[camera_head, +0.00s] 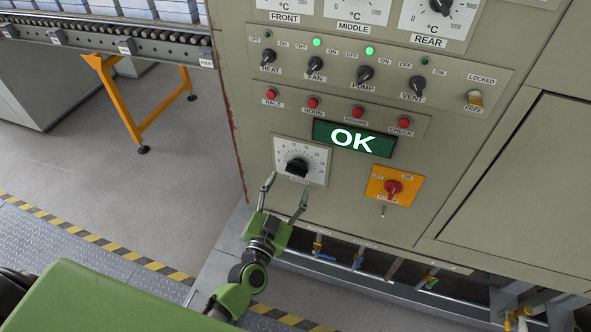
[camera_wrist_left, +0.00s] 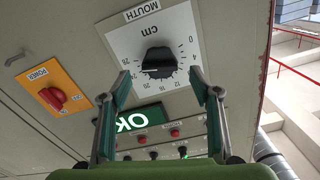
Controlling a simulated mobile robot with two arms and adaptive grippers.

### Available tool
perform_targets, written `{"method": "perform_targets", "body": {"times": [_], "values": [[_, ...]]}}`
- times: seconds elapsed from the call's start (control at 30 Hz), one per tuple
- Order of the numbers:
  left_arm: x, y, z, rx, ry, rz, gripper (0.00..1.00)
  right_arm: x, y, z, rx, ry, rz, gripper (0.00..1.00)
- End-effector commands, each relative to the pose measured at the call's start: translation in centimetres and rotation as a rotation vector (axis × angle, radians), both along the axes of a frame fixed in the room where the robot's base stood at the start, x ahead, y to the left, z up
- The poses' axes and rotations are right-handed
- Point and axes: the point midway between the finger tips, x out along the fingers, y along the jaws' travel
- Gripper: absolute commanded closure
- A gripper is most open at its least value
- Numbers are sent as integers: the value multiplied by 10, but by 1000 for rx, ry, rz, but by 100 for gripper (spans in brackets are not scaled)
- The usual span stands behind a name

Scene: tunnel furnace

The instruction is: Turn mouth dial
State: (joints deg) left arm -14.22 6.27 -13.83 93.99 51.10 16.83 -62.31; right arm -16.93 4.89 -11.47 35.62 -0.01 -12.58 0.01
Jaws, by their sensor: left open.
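The mouth dial is a black knob (camera_head: 298,166) on a white square scale plate at the lower left of the grey control panel. In the left wrist view the knob (camera_wrist_left: 158,62) shows upside down, with "MOUTH" and "cm" on its plate (camera_wrist_left: 185,25). A pale mark on the knob seems to point toward the high-number side; the exact value is unclear. My left gripper (camera_head: 287,186) is open and empty just below the knob. In the left wrist view its fingertips (camera_wrist_left: 160,84) stand apart, one toward each side of the knob, with no clear contact. My right gripper is not in view.
A green "OK" display (camera_head: 353,138) and red buttons sit above the dial. A red power switch (camera_head: 393,187) on an orange plate is to its right. Pipes with valves (camera_head: 357,259) run below the panel. A roller conveyor (camera_head: 120,45) stands left, with open floor before it.

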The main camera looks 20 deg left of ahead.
Motion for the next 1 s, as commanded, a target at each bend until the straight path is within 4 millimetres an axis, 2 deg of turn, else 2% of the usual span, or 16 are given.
{"method": "perform_targets", "body": {"times": [0.1,0.3,0.5,0.77,0.9,1.0], "values": [[23,-1,2,1,-2,-1,43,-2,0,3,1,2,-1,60],[48,-2,0,0,-1,-1,43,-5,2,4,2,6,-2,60],[57,-2,0,0,1,-1,43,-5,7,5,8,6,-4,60],[58,-2,0,0,1,-1,43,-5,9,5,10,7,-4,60],[58,-2,0,0,1,-1,79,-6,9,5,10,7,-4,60],[58,-2,0,0,1,-1,81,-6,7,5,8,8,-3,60]]}}
